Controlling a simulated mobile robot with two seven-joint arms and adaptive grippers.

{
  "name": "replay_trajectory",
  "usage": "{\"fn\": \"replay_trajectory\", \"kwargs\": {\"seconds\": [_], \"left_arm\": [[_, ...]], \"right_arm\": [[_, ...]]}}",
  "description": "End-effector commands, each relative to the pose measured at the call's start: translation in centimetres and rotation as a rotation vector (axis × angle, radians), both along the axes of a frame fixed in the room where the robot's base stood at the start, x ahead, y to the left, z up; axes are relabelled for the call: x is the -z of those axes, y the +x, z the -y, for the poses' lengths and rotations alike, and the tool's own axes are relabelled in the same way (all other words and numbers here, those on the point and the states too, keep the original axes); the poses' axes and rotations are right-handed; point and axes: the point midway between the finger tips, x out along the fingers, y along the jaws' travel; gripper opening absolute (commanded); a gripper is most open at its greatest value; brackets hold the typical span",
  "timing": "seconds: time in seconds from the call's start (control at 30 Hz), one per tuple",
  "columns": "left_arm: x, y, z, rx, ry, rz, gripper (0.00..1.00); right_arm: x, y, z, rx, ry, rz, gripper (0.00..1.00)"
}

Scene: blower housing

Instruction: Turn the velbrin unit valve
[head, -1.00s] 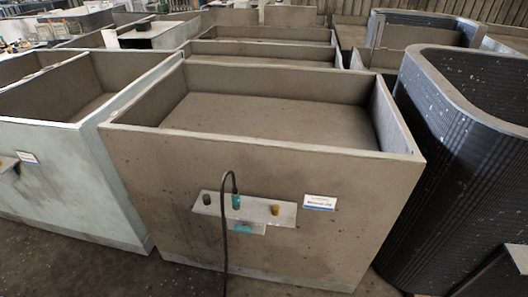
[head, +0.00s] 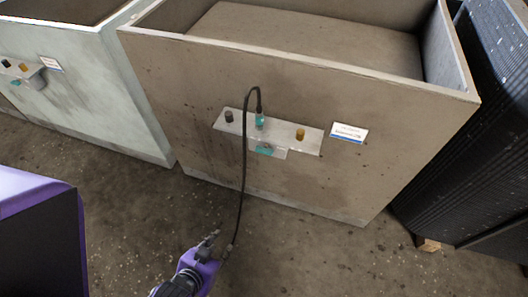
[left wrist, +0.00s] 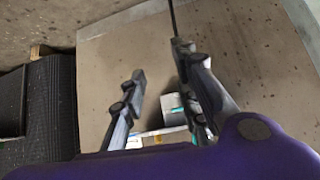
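A grey-brown concrete unit (head: 290,185) stands ahead, with a metal ledge (head: 312,143) on its front wall. The ledge carries a dark knob (head: 229,116), a teal fitting (head: 260,121) with a black cable (head: 244,160), and an orange-brown knob (head: 300,134). A teal part (head: 264,150) sits below the ledge. I cannot tell which is the valve. The label (head: 349,132) is unreadable. My left gripper (head: 212,243) is low in front of the unit, apart from the ledge. My right gripper is out of view.
A black ribbed bin (head: 470,150) stands to the right. The floor (head: 310,255) in front is clear.

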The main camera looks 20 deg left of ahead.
Motion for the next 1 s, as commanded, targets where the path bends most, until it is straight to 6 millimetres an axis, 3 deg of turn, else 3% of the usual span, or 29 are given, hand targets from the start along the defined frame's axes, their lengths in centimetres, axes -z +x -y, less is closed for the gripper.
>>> {"fn": "replay_trajectory", "kwargs": {"seconds": [0.03, 0.1, 0.17, 0.27, 0.4, 0.5, 0.57, 0.73, 0.87, 1.0], "left_arm": [[4.4, 1.4, -0.5, 0.057, 0.036, 0.003, 0.29], [6.6, 5.6, -1.1, 0.155, 0.110, 0.085, 0.29], [7.5, 9.6, -1.6, 0.250, 0.194, 0.175, 0.29], [7.4, 16.2, -2.0, 0.407, 0.358, 0.348, 0.29], [5.5, 23.9, -2.2, 0.605, 0.631, 0.599, 0.29], [3.5, 27.4, -2.2, 0.723, 0.849, 0.767, 0.29], [2.4, 28.2, -2.2, 0.772, 0.957, 0.838, 0.29], [0.5, 27.8, -1.6, 0.848, 1.163, 0.962, 0.29], [-0.2, 27.8, -1.1, 0.866, 1.236, 1.002, 0.29], [-0.2, 29.0, -0.5, 0.869, 1.248, 1.002, 0.29]], "right_arm": [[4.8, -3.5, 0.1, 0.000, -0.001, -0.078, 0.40], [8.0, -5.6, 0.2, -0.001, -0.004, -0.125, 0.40], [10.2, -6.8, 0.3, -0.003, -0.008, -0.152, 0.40], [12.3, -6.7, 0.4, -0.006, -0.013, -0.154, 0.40], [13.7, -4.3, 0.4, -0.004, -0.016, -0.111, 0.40], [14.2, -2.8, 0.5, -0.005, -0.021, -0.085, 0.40], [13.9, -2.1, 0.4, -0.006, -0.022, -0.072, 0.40], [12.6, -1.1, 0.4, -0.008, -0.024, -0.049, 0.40], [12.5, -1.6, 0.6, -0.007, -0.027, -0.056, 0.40], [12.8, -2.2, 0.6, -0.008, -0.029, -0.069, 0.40]]}}
